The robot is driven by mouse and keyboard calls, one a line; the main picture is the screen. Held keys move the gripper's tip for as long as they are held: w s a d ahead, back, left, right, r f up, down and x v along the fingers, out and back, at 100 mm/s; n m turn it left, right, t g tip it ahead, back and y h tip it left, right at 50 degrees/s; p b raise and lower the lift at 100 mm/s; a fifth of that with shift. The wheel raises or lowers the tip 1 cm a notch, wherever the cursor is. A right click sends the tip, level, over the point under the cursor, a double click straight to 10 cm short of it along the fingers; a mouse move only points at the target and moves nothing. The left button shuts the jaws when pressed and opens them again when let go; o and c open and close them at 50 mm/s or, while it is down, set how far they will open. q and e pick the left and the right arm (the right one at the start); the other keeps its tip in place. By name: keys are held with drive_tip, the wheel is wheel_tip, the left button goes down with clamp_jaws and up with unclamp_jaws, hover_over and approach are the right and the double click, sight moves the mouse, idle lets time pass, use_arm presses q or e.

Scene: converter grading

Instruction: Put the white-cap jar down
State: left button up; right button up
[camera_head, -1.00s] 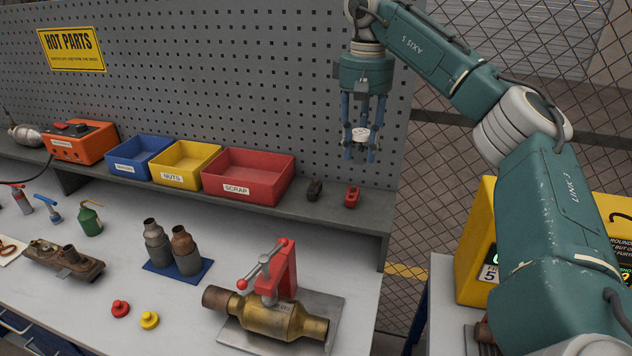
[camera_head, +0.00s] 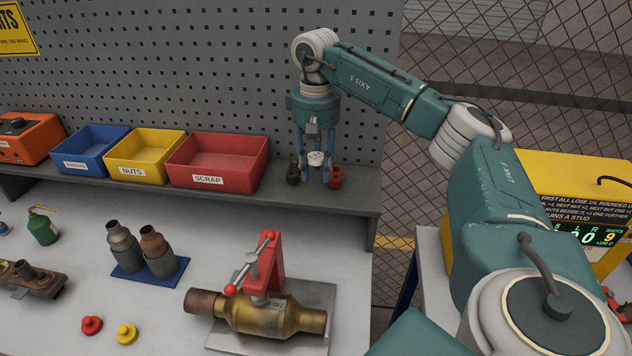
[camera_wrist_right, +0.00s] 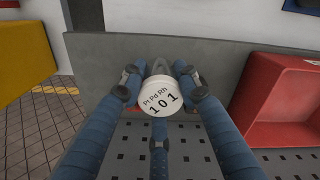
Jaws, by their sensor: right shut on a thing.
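My right gripper (camera_head: 316,172) points down over the raised shelf (camera_head: 345,204), to the right of the red SCRAP bin. Its blue fingers are shut around the white-cap jar (camera_head: 316,159). In the right wrist view the jar's white cap (camera_wrist_right: 162,98), marked "Pt Pd Rh 101", sits between the fingers. The cap hides most of the jar's body. I cannot tell whether the jar's base touches the shelf. My left gripper is not in view.
A dark clamp-like piece (camera_head: 293,174) and a red one (camera_head: 336,178) flank the fingers on the shelf. The SCRAP bin (camera_head: 192,184) stands close on the left, a pegboard (camera_head: 225,70) behind. Shelf to the right is free. A brass converter (camera_head: 262,316) lies clamped below.

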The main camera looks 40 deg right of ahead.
sight(317, 196)
drive_tip(key=shift+s+f, duration=0.1)
drive_tip(key=shift+f, duration=0.15)
drive_tip(key=shift+s+f, duration=0.15)
drive_tip(key=shift+f, duration=0.15)
drive_tip(key=shift+f+p, duration=0.65)
drive_tip(key=shift+f, duration=1.3)
drive_tip(key=o, duration=0.8)
drive_tip(key=shift+f, duration=0.1)
drive_tip(key=shift+c, duration=0.2)
drive_tip(key=o, duration=0.4)
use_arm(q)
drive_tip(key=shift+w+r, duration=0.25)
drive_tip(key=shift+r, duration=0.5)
